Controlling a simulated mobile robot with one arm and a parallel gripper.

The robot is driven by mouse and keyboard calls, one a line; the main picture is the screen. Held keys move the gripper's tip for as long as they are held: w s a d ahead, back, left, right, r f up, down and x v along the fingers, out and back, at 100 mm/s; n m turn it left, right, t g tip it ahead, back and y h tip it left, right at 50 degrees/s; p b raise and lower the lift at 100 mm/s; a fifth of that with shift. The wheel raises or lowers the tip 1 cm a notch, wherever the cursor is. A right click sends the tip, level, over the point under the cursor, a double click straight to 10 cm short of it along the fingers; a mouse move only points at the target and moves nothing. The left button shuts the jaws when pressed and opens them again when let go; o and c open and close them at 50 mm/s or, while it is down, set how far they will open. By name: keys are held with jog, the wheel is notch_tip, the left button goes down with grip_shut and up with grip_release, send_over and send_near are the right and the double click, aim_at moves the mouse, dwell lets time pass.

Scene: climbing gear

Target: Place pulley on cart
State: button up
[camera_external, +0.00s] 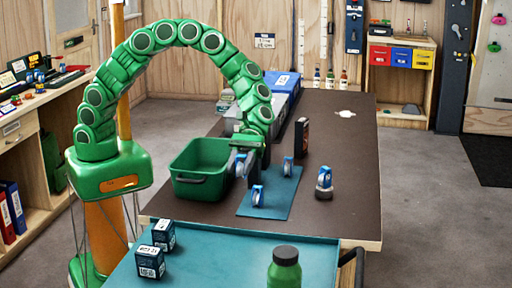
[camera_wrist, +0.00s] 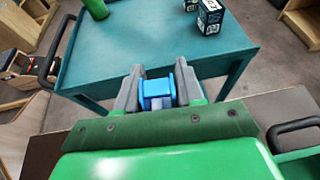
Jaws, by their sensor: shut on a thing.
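My gripper (camera_external: 243,163) is shut on a blue pulley (camera_wrist: 157,92), gripped between the two grey fingers in the wrist view. In the external view the gripper is above the work table beside the green bin, and the held pulley is hard to make out. The cart (camera_external: 230,257) has a teal top and stands in front of the table. It also shows ahead of the fingers in the wrist view (camera_wrist: 145,40). Two other blue-and-white pulleys, a near one (camera_external: 257,196) and a far one (camera_external: 288,166), stand on the blue mat.
Dark boxes (camera_external: 151,262) stand on the cart's left side and a green bottle (camera_external: 284,268) at its front right; the middle is clear. A green bin (camera_external: 200,178), a dark upright box (camera_external: 302,138) and a blue-and-grey device (camera_external: 324,184) stand on the brown table.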

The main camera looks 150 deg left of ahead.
jog(key=w+d+r+m+g+h, duration=0.1)
jog(key=w+d+m+g, duration=0.1)
jog(key=w+d, duration=0.7)
jog(key=w+d+r+m+g+h, duration=0.15)
jog(key=w+d, duration=0.25)
jog(key=d, duration=0.8)
jog(key=shift+w+a+f, duration=0.1)
jog(key=shift+w+f, duration=1.4)
jog(key=shift+w, duration=0.7)
jog(key=shift+w+a+f, duration=0.15)
jog(key=shift+w+f, duration=1.3)
jog(key=shift+w, duration=0.8)
jog(key=shift+w+a+f, duration=0.1)
jog(key=shift+w+f, duration=1.4)
jog(key=shift+w, duration=0.7)
jog(key=shift+w+f, duration=0.35)
jog(key=shift+f+g, duration=0.25)
jog(key=shift+f, duration=1.25)
jog(key=shift+f, duration=0.1)
jog(key=o, duration=1.1)
